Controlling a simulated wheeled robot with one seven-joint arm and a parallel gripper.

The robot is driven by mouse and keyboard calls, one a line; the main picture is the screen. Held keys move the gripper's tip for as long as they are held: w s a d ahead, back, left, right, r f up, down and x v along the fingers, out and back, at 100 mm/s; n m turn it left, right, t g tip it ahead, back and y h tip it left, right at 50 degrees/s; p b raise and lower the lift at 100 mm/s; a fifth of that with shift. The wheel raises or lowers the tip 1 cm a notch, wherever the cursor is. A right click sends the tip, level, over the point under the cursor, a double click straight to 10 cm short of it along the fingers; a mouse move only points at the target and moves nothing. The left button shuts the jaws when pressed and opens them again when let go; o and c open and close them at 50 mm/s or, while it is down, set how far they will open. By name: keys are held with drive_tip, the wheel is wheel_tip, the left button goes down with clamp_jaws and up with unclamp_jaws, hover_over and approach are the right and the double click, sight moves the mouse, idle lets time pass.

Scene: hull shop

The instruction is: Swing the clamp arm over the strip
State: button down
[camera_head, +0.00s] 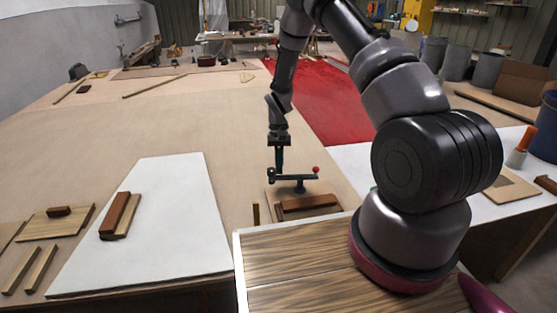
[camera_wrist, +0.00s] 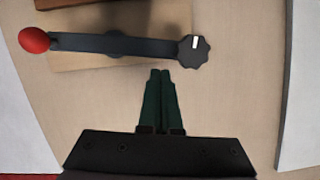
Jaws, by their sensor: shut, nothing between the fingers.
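The clamp arm (camera_head: 295,178) is a dark bar on a short post, with a red ball (camera_head: 316,170) at its right end and a dark knob at its left. It also shows in the wrist view (camera_wrist: 120,46), where the knob (camera_wrist: 194,51) has a white mark. The reddish-brown strip (camera_head: 308,202) lies on a wooden board on the near side of the bar; the bar runs beside it, not across it. Only the strip's edge (camera_wrist: 75,3) shows in the wrist view. My gripper (camera_wrist: 161,72) is shut and empty, pointing down beside the bar near the knob, apparently apart from it.
A white panel (camera_head: 150,225) with a brown block (camera_head: 115,214) lies left. A small upright peg (camera_head: 256,213) stands left of the board. A wood-topped surface (camera_head: 290,265) is in front. The big tan table (camera_head: 190,115) is mostly clear behind.

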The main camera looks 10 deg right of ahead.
drive_tip(key=shift+s, duration=0.3)
